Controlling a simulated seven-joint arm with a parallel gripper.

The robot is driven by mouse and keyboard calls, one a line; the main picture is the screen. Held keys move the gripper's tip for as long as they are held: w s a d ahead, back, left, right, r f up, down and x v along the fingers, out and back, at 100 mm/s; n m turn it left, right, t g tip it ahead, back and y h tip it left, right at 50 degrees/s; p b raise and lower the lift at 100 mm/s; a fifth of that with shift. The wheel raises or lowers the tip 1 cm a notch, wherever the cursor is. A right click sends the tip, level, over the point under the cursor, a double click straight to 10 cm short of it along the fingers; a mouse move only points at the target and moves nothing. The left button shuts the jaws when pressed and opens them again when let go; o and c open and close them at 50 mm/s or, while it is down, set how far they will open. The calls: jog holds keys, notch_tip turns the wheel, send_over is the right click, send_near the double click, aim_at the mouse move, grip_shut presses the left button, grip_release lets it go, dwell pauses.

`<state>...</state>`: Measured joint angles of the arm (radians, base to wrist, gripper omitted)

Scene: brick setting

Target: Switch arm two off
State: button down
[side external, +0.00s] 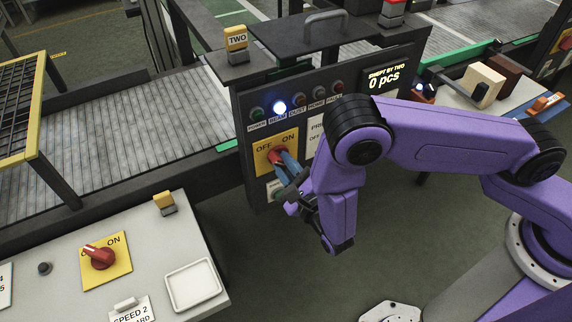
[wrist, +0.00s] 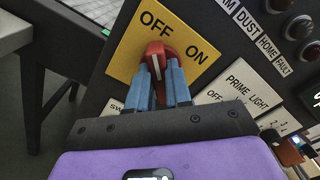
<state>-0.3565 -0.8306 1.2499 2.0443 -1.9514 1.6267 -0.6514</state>
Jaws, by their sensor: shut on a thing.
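The dark control cabinet (side external: 246,122) carries a yellow sign reading TWO (side external: 236,38) on top. On its front is a yellow plate (side external: 262,163) marked OFF and ON with a red rotary knob (side external: 275,155). The plate (wrist: 130,47) and red knob (wrist: 165,50) also show in the wrist view. My gripper (side external: 284,165) is at the knob, its blue fingers on either side of the handle and shut on it. In the wrist view my gripper (wrist: 158,70) hides part of the handle, and I cannot tell which word it points to.
One lamp (side external: 279,107) in the cabinet's row glows white-blue. The display (side external: 385,78) reads 0 pcs. A PRIME LIGHT plate (wrist: 243,80) sits beside the yellow plate. Another red knob (side external: 100,256) is on the left desk (side external: 185,230). A conveyor (side external: 110,125) runs behind.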

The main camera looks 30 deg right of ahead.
jog(key=shift+w+r, duration=0.1)
jog(key=shift+w, duration=0.1)
jog(key=c, duration=1)
grip_release()
jog(key=shift+c, duration=0.2)
jog(key=shift+s, duration=0.2)
jog(key=shift+s, duration=0.3)
jog(key=s, duration=1.6)
jog(key=shift+s, duration=0.25)
